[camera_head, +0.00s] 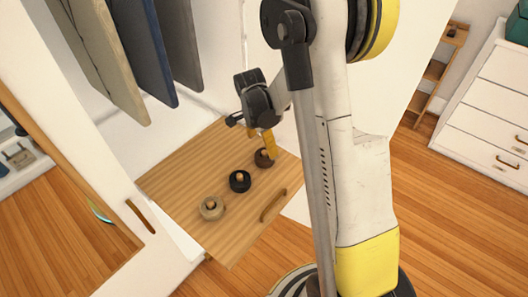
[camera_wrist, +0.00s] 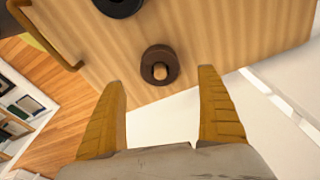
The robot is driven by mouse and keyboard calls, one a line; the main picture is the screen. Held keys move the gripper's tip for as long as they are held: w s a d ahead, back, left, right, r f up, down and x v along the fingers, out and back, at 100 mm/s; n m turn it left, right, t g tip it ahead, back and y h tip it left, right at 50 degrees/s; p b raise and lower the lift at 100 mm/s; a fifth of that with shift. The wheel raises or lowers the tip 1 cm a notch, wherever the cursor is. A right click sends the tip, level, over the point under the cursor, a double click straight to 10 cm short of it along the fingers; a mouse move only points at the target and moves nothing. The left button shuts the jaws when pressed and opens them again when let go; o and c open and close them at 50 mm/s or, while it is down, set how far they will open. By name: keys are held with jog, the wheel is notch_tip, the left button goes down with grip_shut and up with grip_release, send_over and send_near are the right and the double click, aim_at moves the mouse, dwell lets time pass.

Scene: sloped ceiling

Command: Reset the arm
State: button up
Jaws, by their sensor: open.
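My gripper (camera_wrist: 162,95) is open and empty in the wrist view, its two orange fingers spread apart. A brown round object with a light wooden peg (camera_wrist: 159,66) lies beyond the fingertips, on a wooden drawer-like board (camera_wrist: 210,30). In the head view my gripper (camera_head: 270,153) hangs over the board's right side, close to the brown object (camera_head: 263,160) and partly in front of it. I cannot tell from this view whether they touch. My upper arm and column cover the middle right of the head view.
A black round object (camera_head: 240,181) and a beige one (camera_head: 211,208) sit on the board (camera_head: 170,180), with a handle (camera_head: 273,205) at its front. Hanging clothes (camera_head: 142,45) are above. A mirrored door (camera_head: 95,215) stands left; a white dresser (camera_head: 490,95) stands right. Open floor lies between.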

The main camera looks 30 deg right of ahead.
jog(key=s+a+r+n+t, duration=0.2)
jog(key=s+a+r+n, duration=0.2)
jog(key=r, duration=0.4)
jog(key=s+a+r+n+t, duration=0.1)
jog(key=s+a+r+n, duration=0.25)
jog(key=r, duration=0.55)
jog(key=s+a+r+n+t+y, duration=0.1)
jog(key=s+a+r+n+t, duration=0.1)
jog(key=s+a+n+t, duration=0.2)
jog(key=s+a+n, duration=0.3)
jog(key=s+n, duration=0.2)
jog(key=s, duration=0.1)
jog(key=shift+r+y, duration=0.3)
jog(key=shift+y, duration=0.1)
jog(key=shift+s+n, duration=0.1)
jog(key=shift+n, duration=0.15)
